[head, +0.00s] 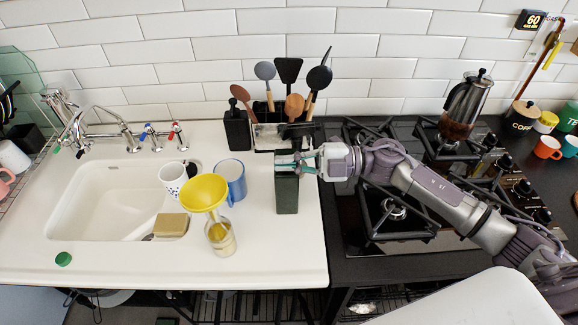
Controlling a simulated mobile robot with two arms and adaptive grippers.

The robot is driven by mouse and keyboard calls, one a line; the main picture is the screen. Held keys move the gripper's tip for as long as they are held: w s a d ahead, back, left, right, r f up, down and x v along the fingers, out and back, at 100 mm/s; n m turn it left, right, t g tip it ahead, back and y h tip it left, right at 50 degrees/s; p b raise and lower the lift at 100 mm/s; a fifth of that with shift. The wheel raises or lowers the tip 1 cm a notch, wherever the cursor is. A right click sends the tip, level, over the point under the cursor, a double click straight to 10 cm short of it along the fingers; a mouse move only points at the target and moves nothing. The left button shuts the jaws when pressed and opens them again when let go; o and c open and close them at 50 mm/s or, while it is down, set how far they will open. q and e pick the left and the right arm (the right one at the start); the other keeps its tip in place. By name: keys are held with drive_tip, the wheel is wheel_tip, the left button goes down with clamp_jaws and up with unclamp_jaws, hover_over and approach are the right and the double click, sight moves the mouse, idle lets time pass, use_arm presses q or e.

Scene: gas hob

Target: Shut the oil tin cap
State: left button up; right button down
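The oil tin (287,194) is a tall, dark green box standing upright on the white counter, near the counter's right edge by the hob. My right gripper (288,164) reaches in from the right, with its fingers at the top of the tin. The fingers cover the tin's top, so the cap and its position cannot be made out. Whether the fingers touch the tin, or how far apart they are, is too small to tell. My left gripper is not in view.
A utensil holder (268,137) and a dark bottle (237,130) stand behind the tin. Left of it are a blue mug (231,180) and a yellow funnel (204,193) in a glass bottle (220,238). The gas hob (350,215) lies right, under my arm.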

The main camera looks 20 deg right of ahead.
drive_tip(key=n+b, duration=0.1)
drive_tip(key=f+n+b, duration=0.1)
drive_tip(key=n, duration=0.1)
drive_tip(key=shift+s, duration=0.2)
drive_tip(key=shift+n+b, duration=0.6)
drive_tip(key=c, duration=1.4)
unclamp_jaws()
drive_tip(key=shift+a, duration=0.1)
drive_tip(key=shift+v, duration=4.05)
